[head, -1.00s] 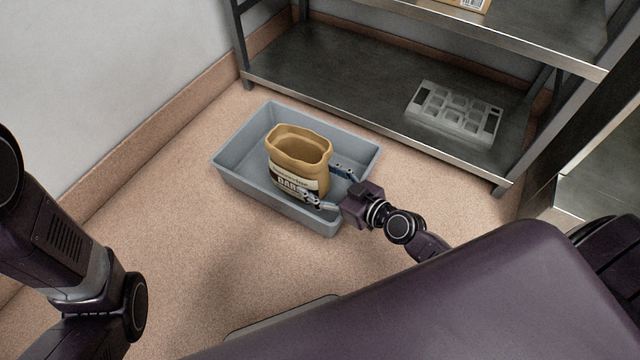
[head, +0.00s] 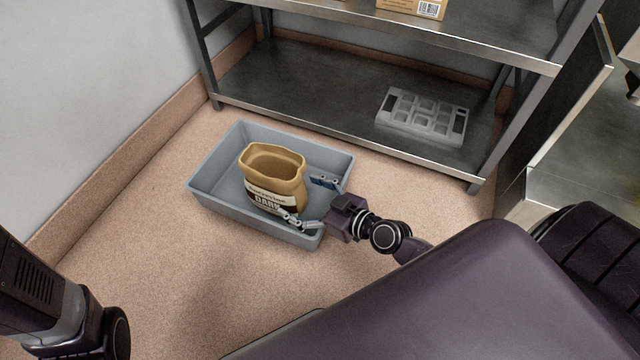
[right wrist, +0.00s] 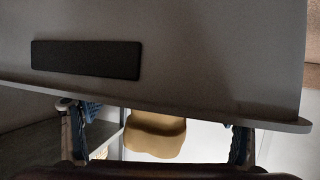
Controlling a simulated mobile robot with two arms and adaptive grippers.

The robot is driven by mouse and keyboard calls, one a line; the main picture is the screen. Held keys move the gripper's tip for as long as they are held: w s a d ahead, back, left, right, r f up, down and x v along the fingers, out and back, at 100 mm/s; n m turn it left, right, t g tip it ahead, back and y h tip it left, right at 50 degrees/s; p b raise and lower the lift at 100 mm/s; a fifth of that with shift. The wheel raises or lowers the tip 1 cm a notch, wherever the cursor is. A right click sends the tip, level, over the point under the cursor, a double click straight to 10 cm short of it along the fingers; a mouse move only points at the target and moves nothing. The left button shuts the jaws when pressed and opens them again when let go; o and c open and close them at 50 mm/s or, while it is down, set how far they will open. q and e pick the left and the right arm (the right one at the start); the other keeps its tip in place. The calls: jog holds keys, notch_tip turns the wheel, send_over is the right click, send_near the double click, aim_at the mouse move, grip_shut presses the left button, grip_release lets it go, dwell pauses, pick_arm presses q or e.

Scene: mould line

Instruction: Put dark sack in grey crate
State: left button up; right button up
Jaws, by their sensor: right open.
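The dark sack (head: 272,186) is a tan, open-topped bag with a printed label and a dark lower band. It stands upright inside the grey crate (head: 210,163) on the floor. My right gripper (head: 304,198) is open over the crate's right part, its fingers pointing at the sack and spread beside its right side. In the right wrist view the sack (right wrist: 155,138) shows tan between the two spread fingers, with a gap on each side.
A metal shelf unit (head: 330,115) stands behind the crate, with a grey compartment tray (head: 422,117) on its low shelf and a cardboard box (head: 412,8) above. A wall is at the left. Bare floor lies left of and before the crate.

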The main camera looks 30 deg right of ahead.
jog(key=p+v, duration=0.1)
jog(key=v, duration=0.9)
jog(key=shift+s, duration=0.25)
jog(key=shift+r, duration=0.1)
